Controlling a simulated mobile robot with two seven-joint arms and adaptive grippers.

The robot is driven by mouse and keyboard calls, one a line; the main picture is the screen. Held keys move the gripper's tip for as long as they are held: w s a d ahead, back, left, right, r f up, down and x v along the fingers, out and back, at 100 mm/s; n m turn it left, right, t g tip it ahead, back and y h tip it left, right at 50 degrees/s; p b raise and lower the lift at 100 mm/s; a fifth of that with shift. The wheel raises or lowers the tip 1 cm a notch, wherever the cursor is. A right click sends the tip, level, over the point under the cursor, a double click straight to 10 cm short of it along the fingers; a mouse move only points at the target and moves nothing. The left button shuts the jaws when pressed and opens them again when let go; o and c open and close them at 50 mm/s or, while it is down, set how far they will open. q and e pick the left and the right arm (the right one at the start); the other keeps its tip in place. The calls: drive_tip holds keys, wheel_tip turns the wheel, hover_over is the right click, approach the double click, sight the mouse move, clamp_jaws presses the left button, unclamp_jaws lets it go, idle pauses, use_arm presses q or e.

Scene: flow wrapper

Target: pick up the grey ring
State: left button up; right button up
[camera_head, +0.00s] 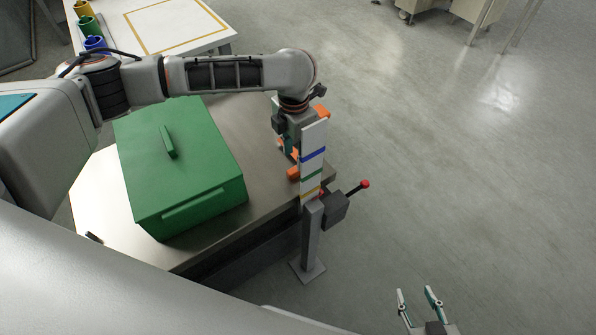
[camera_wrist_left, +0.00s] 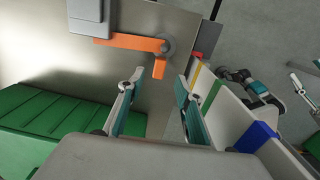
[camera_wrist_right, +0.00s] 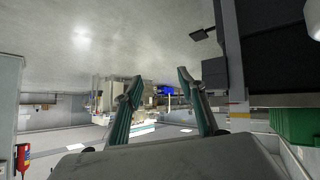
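I cannot make out a separate grey ring for certain in any view. A round grey piece (camera_wrist_left: 168,46) sits at the right end of an orange lever (camera_wrist_left: 128,42) in the left wrist view, beyond my left fingertips. My right gripper (camera_head: 419,293) is open and empty above the floor at lower right. Its open fingers also show in the right wrist view (camera_wrist_right: 157,80).
A green lidded box (camera_head: 190,185) fills the middle of the metal table (camera_head: 110,215). The white post (camera_head: 313,160) with coloured stripes stands close beside my left gripper. A red-knobbed lever (camera_head: 364,184) sticks out right of it. Coloured cups (camera_head: 95,43) stand at the back left.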

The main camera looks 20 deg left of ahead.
use_arm(q)
drive_tip(key=shift+f, duration=0.7)
drive_tip(key=shift+w+f+b, duration=0.1)
drive_tip(key=shift+f+b, duration=0.2)
drive_tip(key=shift+f, duration=0.3)
wheel_tip(320, 180, down, 4)
drive_tip(key=shift+d+r+b, duration=0.15)
drive_tip(key=shift+b, duration=0.45)
drive_tip(key=shift+w+f, duration=0.1)
drive_tip(key=shift+f, duration=0.2)
drive_tip(key=shift+r, duration=0.1)
drive_tip(key=c, duration=0.7)
clamp_jaws()
use_arm(e)
drive_tip(key=shift+w+f, duration=0.25)
drive_tip(key=shift+w, duration=0.25)
